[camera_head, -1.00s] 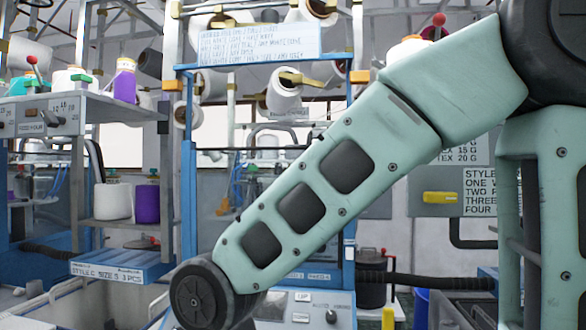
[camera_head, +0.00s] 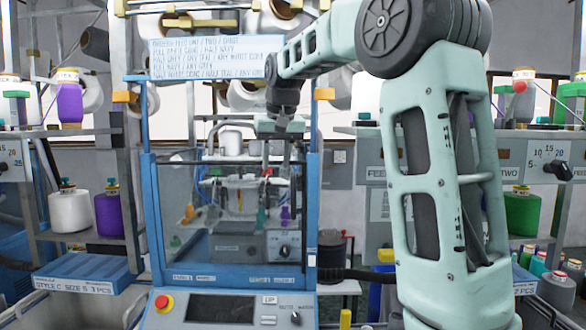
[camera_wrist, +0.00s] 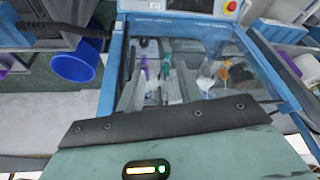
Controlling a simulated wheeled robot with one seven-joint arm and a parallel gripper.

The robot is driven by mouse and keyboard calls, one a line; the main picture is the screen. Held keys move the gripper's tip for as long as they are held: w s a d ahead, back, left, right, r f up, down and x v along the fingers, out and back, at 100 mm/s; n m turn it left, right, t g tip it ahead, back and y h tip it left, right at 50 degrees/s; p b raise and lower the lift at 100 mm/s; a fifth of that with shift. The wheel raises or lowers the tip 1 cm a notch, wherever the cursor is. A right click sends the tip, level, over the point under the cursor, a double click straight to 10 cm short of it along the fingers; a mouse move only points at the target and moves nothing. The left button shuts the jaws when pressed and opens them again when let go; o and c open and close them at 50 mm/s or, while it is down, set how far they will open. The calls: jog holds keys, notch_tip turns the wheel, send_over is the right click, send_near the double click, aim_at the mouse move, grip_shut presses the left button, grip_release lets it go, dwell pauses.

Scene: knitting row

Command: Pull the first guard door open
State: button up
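The guard door (camera_head: 180,215) is a clear tinted panel in the blue frame of the middle knitting machine in the head view. It looks shut, but its handle is not clear to me. The same clear panel (camera_wrist: 255,75) shows in the wrist view, seen from above and upside down. My gripper (camera_head: 277,158) points down at the upper right part of the door, in front of the machine's opening. Its two grey fingers look spread apart with nothing between them, and they also show in the wrist view (camera_wrist: 160,95). I cannot tell whether they touch the door.
The control panel (camera_head: 235,307) with a red stop button (camera_head: 163,302) sits below the door. A sign (camera_head: 207,60) hangs above. Shelves with spools stand left (camera_head: 70,208) and right (camera_head: 522,210). A blue bucket (camera_wrist: 75,62) stands beside the machine in the wrist view.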

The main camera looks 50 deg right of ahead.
aim_at(294, 187)
jog(key=s+d+r+m+p, duration=0.1)
jog(key=s+d+r, duration=0.1)
jog(key=d+r, duration=0.35)
jog(key=shift+h, duration=0.4)
jog(key=p+x, duration=0.5)
jog(key=x, duration=1.3)
jog(key=shift+s+d+p, duration=0.1)
jog(key=shift+d+p, duration=0.05)
jog(key=shift+p, duration=0.15)
grip_shut()
